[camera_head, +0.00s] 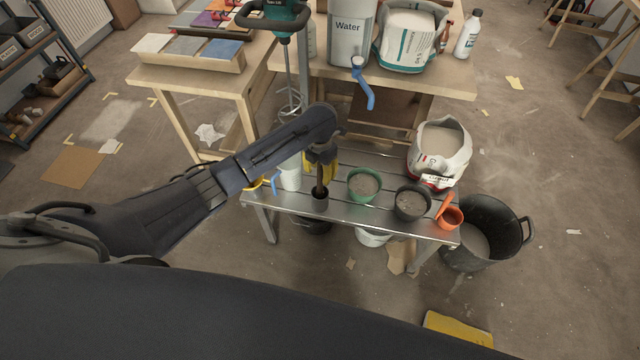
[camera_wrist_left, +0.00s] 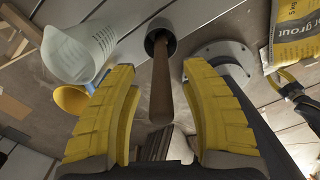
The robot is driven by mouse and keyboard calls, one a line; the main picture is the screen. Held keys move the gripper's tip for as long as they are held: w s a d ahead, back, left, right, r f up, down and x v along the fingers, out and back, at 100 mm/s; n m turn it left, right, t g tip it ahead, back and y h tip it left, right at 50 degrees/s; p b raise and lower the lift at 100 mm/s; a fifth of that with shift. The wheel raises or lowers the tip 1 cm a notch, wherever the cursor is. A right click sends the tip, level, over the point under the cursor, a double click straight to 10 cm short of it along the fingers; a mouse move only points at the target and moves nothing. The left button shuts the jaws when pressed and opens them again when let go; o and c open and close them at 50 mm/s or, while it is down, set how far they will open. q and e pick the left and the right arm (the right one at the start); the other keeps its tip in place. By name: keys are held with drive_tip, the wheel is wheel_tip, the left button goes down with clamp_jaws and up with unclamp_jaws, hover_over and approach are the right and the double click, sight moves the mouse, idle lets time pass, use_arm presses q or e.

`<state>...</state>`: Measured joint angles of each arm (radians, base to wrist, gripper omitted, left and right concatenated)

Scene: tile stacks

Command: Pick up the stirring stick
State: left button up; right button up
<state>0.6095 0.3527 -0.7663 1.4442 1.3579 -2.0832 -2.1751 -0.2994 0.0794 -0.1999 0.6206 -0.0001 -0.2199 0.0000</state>
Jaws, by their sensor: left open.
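The stirring stick is a brown wooden rod, seen in the left wrist view (camera_wrist_left: 161,90) with one end in a small dark cup (camera_wrist_left: 151,46). In the head view the stick (camera_head: 320,185) stands in the same dark cup (camera_head: 320,203) on the metal bench (camera_head: 280,204). My left gripper (camera_head: 320,165) is over the cup, its yellow fingers open. In the left wrist view the stick passes between the fingers (camera_wrist_left: 159,72), with a gap on each side. My right gripper is in neither view.
A white measuring jug (camera_wrist_left: 80,52) and a yellow cup (camera_wrist_left: 72,99) are left of the stick in the wrist view; a grout bag (camera_wrist_left: 298,35) is right.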

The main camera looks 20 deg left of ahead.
sight(320, 179)
use_arm(q)
drive_tip(key=shift+s+f, duration=0.1)
drive_tip(key=shift+f, duration=1.8)
clamp_jaws()
